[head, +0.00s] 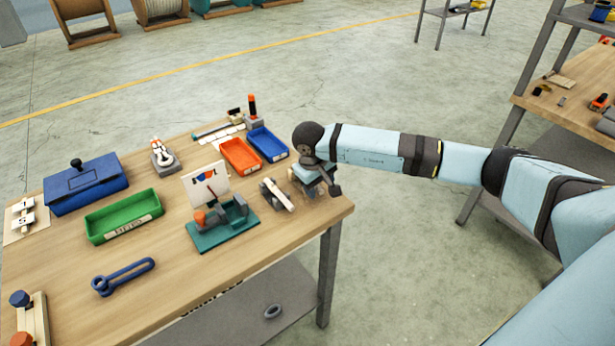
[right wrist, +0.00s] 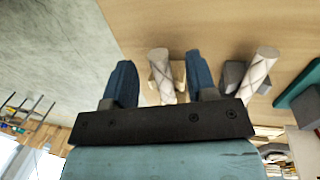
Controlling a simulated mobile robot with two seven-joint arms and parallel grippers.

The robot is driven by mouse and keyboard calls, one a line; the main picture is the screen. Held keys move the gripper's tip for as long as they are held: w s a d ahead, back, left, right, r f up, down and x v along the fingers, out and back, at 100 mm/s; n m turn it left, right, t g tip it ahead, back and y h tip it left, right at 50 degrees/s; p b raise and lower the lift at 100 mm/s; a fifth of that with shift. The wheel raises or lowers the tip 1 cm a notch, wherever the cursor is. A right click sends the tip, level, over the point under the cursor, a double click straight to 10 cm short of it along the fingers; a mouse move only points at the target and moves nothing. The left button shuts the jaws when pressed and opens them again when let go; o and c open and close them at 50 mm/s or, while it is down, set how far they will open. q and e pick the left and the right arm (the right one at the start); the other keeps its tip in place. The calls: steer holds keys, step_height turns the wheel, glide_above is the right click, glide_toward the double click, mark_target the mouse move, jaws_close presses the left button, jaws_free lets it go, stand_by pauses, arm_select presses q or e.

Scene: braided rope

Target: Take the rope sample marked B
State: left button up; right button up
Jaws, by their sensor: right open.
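My right gripper (head: 322,184) hangs over the right edge of the table. In the right wrist view its two blue fingers (right wrist: 159,64) are open. A pale rope sample with a crossed pattern (right wrist: 161,75) shows in the gap between them, and I cannot tell how deep the fingers reach around it. A second pale rope sample (right wrist: 264,66) lies to the right, outside the fingers, on a grey holder; it shows in the head view (head: 277,193) left of the gripper. I cannot read a letter B on either sample. My left gripper is not in view.
On the wooden table (head: 180,290) stand a teal fixture with a white card (head: 222,228), a green tray (head: 124,216), orange (head: 240,155) and blue (head: 268,145) trays, a blue box (head: 86,184) and a blue wrench-like tool (head: 123,277). Shelving (head: 560,110) stands at the right.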

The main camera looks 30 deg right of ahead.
steer(key=shift+d+f, duration=0.1)
steer(key=shift+f, duration=0.35)
jaws_close()
steer(key=shift+r, duration=0.1)
